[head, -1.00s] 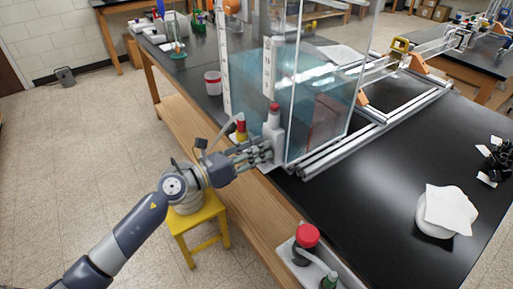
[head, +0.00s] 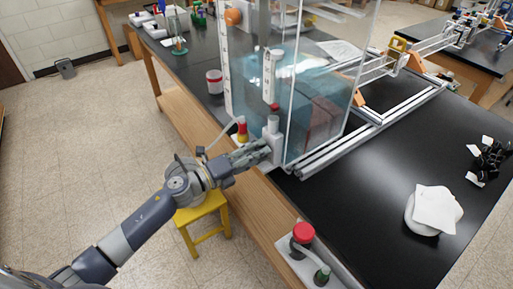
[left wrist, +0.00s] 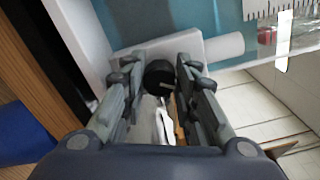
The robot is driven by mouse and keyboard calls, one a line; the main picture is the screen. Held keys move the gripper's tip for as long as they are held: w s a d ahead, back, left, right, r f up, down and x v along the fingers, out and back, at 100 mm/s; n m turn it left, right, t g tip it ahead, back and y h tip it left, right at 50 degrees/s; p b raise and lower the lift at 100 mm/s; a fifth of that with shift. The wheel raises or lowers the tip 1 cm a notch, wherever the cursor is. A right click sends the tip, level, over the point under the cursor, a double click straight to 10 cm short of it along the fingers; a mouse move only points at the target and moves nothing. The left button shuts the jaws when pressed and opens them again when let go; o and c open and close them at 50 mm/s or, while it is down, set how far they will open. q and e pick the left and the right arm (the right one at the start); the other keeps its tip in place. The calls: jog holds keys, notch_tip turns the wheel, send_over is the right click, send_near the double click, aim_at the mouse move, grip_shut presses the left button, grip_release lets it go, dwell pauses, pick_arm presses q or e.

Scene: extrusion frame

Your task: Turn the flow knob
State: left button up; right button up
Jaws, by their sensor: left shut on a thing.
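The flow knob (left wrist: 159,73) is a dark round knob on the front of a white block (left wrist: 206,52) in the left wrist view. In the head view this light block (head: 277,148) stands at the near corner of the clear water tank (head: 315,90), and the knob is hidden behind my fingers. My left gripper (head: 264,149) reaches the block from the left. In the left wrist view its two fingers (left wrist: 160,68) sit on either side of the knob, shut on it. My right gripper is not in view.
A yellow stool (head: 203,214) stands below my left arm. A tray with a red-capped container (head: 303,234) sits at the table's near edge. A white cloth (head: 435,209) lies on the right of the black tabletop (head: 370,190). Aluminium rails (head: 350,149) run beside the tank.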

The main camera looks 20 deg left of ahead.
pick_arm(q)
jog(key=shift+n+p, duration=0.5)
jog(key=shift+n, duration=0.8)
jog(key=o, duration=1.1)
jog(key=v, duration=1.2)
jog(key=shift+a, duration=0.1)
